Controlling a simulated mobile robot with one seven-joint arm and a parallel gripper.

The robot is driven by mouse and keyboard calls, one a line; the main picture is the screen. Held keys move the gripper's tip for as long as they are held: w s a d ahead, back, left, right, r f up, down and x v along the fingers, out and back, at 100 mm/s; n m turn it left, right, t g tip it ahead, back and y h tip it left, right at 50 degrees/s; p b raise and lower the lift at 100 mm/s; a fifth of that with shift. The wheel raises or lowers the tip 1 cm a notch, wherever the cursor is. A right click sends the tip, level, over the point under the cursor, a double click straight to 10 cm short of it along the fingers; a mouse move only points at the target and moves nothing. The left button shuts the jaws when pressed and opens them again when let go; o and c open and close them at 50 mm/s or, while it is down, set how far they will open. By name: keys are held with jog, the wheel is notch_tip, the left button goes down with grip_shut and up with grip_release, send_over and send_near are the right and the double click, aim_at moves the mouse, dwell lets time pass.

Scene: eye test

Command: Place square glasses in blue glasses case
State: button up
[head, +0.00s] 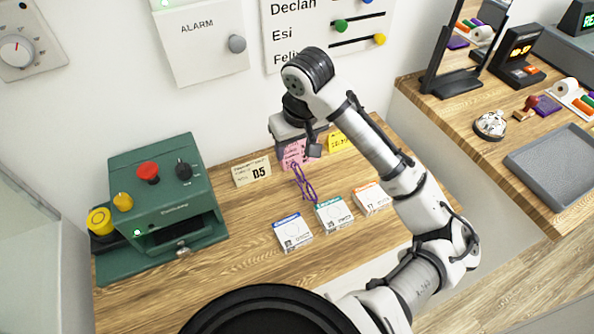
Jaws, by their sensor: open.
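A thin purple glasses-like frame (299,178) shows just below my gripper, in front of a pink card; its lens shape is too small to tell, and I cannot tell whether it touches the table. My gripper (305,148) hangs from the bent arm above the back of the wooden table; it is open, one dark finger shows, and the other is hard to make out. I cannot make out a blue glasses case. A small white box with a blue band (292,232) lies on the table in front of the purple frame.
A white box with a teal band (333,213) and one with an orange band (371,198) lie beside the blue-banded box. A green machine (160,190) stands at left. A D5 card (252,172) stands at the back. The right counter (480,160) holds a grey tray (560,165).

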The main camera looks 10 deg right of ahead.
jog(key=s+d+f, duration=0.1)
jog(key=d, duration=0.1)
send_over(301, 179)
jog(key=s, duration=0.1)
jog(key=shift+g, duration=0.4)
notch_tip(301, 179, down, 7)
jog(key=shift+d+f, duration=0.1)
jog(key=shift+w+f+p, duration=0.15)
jog(key=shift+f+p, duration=0.2)
jog(key=shift+f, duration=0.65)
jog(key=shift+w+f+p, duration=0.2)
jog(key=shift+f+p, duration=0.1)
jog(key=shift+f, duration=0.75)
jog(key=shift+w+f+p, duration=0.15)
jog(key=shift+f+p, duration=0.2)
jog(key=shift+f, duration=0.65)
jog(key=c, duration=1.1)
jog(key=shift+r, duration=0.1)
jog(key=shift+a+r+b, duration=0.2)
jog(key=shift+r+b, duration=0.6)
jog(key=shift+r, duration=9.15)
